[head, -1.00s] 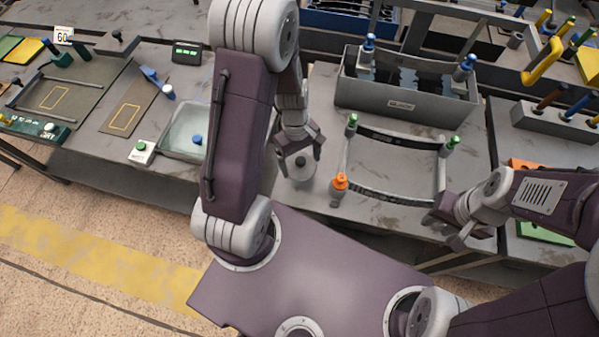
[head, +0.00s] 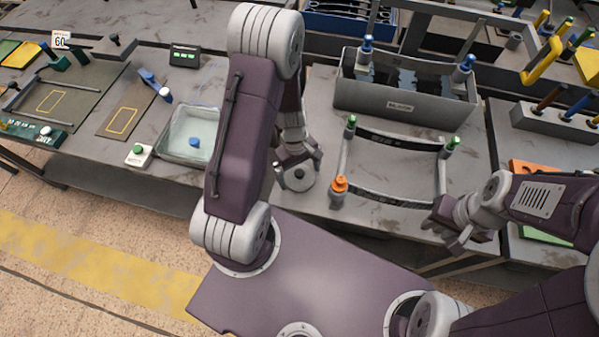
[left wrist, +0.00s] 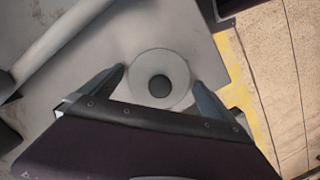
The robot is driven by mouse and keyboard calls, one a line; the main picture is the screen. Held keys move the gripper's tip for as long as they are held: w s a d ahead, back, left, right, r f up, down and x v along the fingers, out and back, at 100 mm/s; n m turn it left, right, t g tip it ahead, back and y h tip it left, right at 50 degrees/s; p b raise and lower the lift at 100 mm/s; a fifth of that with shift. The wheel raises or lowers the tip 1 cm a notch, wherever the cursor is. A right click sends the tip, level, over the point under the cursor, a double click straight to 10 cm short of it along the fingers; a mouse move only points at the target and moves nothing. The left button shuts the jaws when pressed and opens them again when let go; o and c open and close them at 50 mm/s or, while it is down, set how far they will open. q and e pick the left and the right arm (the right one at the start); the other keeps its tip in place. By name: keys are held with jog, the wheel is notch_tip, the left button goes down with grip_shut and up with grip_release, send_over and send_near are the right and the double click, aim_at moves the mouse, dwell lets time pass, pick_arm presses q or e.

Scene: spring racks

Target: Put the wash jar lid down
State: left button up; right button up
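The wash jar lid appears to be the round grey disc with a dark centre knob (head: 300,183), lying flat on the bench near its front edge. It also shows in the left wrist view as a pale disc (left wrist: 144,68). My left gripper (head: 298,172) is above it. Its fingers are spread on either side of the disc, clear of the knob. In the left wrist view its fingertips (left wrist: 160,77) are far apart with the knob between them. My right gripper (head: 452,222) is by the right front of the spring frame; its fingers are too unclear to judge.
A clear tray of liquid (head: 170,150) is left of my left arm. A frame with green and orange knobs and curved black bars (head: 390,196) stands right of the lid. A grey tank (head: 425,104) is behind it. The bench's front edge is close to the lid.

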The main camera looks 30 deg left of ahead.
pick_arm(q)
jog(key=shift+r, duration=0.2)
notch_tip(320, 180, up, 12)
jog(key=w+a+p, duration=0.1)
jog(key=a+p, duration=0.1)
jog(key=s+d+r+m+t+y, duration=0.1)
jog(key=s+d+r+m+t, duration=0.1)
jog(key=m, duration=0.9)
jog(key=s+d+r, duration=0.1)
jog(key=s+d, duration=0.1)
jog(key=s, duration=0.1)
